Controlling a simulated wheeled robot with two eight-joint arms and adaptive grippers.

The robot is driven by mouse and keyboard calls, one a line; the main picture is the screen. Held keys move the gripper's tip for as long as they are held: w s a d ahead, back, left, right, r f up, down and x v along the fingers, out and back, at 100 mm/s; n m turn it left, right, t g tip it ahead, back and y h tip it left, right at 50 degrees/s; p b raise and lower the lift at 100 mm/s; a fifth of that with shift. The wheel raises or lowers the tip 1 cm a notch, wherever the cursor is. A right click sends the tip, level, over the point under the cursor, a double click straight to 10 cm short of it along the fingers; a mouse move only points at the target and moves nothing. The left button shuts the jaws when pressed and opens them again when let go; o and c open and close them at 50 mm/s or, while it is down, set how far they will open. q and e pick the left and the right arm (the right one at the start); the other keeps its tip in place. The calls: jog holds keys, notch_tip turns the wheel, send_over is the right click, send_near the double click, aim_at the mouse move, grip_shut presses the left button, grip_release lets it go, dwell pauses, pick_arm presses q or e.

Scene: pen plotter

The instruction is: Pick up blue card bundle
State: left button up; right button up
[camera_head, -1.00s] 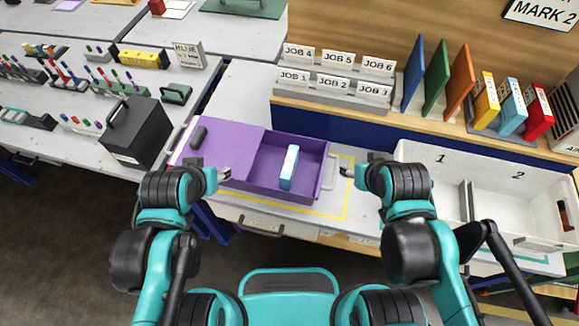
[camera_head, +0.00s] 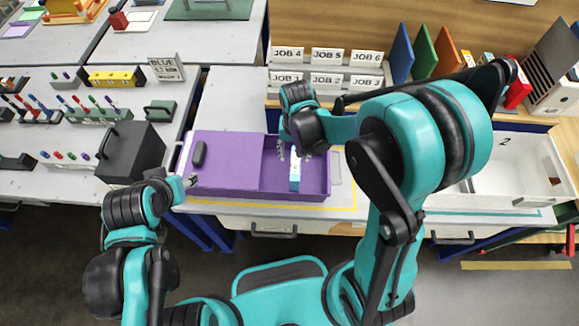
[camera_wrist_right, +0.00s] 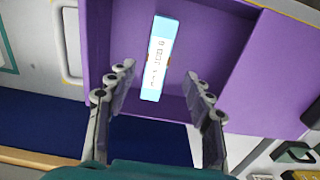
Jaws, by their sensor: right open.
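The blue card bundle (camera_head: 295,174), light blue and white with small print, lies in the open right compartment of the purple box (camera_head: 225,177). It also shows in the right wrist view (camera_wrist_right: 159,58). My right gripper (camera_head: 294,152) is above that compartment, partly hidden by its own wrist. In the right wrist view its fingers (camera_wrist_right: 159,74) are spread and empty, with the near end of the bundle appearing between them. I cannot tell whether they touch it. My left gripper (camera_head: 188,181) is at the box's left end; its finger state is too small to tell.
The box's left part has a purple cover with a dark handle (camera_head: 199,153). JOB card holders (camera_head: 326,69) stand behind the box. A white bin (camera_head: 515,170) is to the right, and a black case (camera_head: 130,152) is to the left.

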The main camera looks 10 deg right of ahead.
aim_at(296, 163)
notch_tip(296, 163, down, 2)
jog(key=shift+f+b, duration=0.15)
jog(key=shift+b, duration=0.2)
jog(key=f, duration=0.1)
jog(key=f+b, duration=0.1)
jog(key=f, duration=0.1)
jog(key=f+b, duration=0.1)
jog(key=f, duration=0.1)
jog(key=shift+w+d+f, duration=0.1)
jog(key=shift+w+d, duration=0.1)
jog(key=shift+d, duration=0.05)
jog(key=shift+c, duration=0.9)
grip_shut()
